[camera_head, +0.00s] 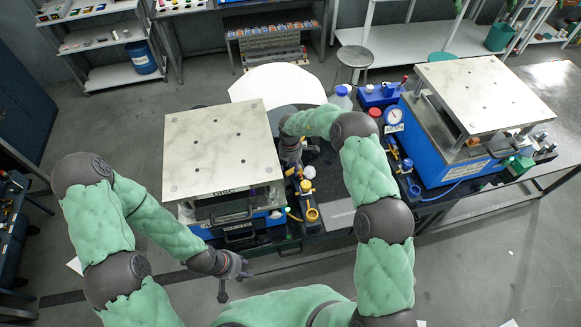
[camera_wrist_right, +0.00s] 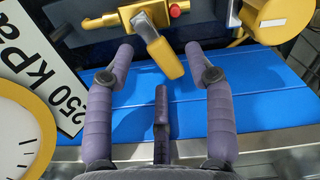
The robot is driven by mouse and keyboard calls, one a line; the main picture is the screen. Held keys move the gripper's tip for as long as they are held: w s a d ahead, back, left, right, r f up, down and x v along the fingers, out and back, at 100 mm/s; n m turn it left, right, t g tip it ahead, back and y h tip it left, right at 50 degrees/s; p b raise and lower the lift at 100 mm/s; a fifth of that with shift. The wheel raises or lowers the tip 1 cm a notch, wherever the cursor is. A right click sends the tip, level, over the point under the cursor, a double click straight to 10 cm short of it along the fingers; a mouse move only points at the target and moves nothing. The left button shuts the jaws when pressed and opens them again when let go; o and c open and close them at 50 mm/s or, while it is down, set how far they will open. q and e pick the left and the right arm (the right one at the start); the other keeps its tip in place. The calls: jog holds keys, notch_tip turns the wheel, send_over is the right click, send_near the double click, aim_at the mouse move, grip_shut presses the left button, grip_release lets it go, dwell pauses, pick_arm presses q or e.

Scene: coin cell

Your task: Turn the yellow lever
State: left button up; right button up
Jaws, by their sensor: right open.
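The yellow lever (camera_wrist_right: 165,58) hangs from a brass valve fitting with a small red knob (camera_wrist_right: 175,11) in the right wrist view. It slants down to the right. My right gripper (camera_wrist_right: 158,52) is open, and the lever's lower part shows between its fingertips, with gaps on both sides; I cannot tell the depth. In the head view my right gripper (camera_head: 291,152) is beside the right edge of the left press; the lever cannot be made out there. My left gripper (camera_head: 232,280) is low in front of the left press, with its fingers spread and empty.
The left press (camera_head: 215,145) has a pale top plate. Yellow fittings (camera_head: 307,187) stand at its right. A blue press (camera_head: 475,95) stands further right. In the wrist view, a yellow-rimmed gauge (camera_wrist_right: 22,135), a "250 kPa" label (camera_wrist_right: 50,85) and a yellow cylinder (camera_wrist_right: 278,15) flank the lever.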

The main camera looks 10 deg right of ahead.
aim_at(291, 169)
notch_tip(291, 169, up, 11)
dwell(0.4)
